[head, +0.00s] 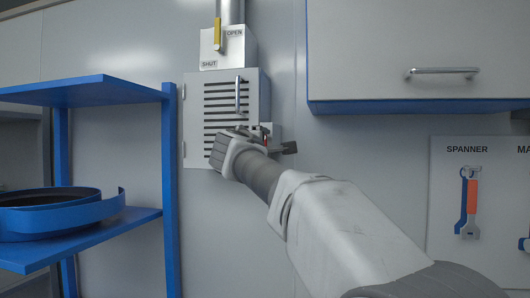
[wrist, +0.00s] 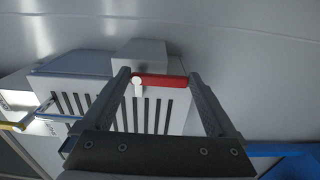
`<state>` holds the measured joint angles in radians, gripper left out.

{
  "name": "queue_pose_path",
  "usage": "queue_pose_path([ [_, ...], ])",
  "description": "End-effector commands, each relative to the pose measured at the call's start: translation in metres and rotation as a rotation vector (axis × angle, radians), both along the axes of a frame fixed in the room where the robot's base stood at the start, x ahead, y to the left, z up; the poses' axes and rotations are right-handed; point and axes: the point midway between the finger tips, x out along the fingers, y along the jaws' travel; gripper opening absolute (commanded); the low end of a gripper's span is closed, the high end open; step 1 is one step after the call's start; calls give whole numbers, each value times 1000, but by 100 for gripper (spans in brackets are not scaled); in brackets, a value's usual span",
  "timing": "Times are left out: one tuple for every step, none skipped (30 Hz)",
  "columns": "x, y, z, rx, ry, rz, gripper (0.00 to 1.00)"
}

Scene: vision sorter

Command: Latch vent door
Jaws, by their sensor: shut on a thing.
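The vent door (head: 222,108) is a pale slatted panel on a wall box, with a bar handle (head: 238,94). It looks flush with the box, but its lower right part is hidden behind my gripper. The door slats (wrist: 150,112) lie just beyond the fingers.
A yellow lever (head: 217,34) stands upright on a plate marked OPEN and SHUT above the door. A blue shelf unit (head: 168,190) stands close on the left. A wall cabinet (head: 420,50) hangs at the upper right. A spanner board (head: 445,200) is at the lower right.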

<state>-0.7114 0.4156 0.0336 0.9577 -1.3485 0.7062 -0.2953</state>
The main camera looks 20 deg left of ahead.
Motion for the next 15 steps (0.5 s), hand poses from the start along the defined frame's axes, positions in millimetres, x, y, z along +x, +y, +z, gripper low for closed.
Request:
queue_pose_path([
  [0, 1, -1, 6, 3, 0, 37],
  [0, 1, -1, 6, 3, 0, 37],
  [0, 1, -1, 7, 3, 0, 37],
  [0, 1, -1, 7, 3, 0, 37],
  [0, 1, -1, 7, 3, 1, 37],
  [0, 1, -1, 7, 3, 1, 37],
  [0, 1, -1, 7, 3, 1, 37],
  [0, 1, -1, 7, 3, 1, 37],
  [0, 1, -1, 7, 3, 1, 37],
  [0, 1, -1, 7, 3, 1, 96],
  [0, 1, -1, 7, 3, 1, 100],
  [0, 1, -1, 7, 3, 1, 100],
  [0, 1, -1, 6, 3, 1, 100],
  [0, 1, -1, 6, 2, 1, 100],
  [0, 1, -1, 6, 2, 1, 100],
])
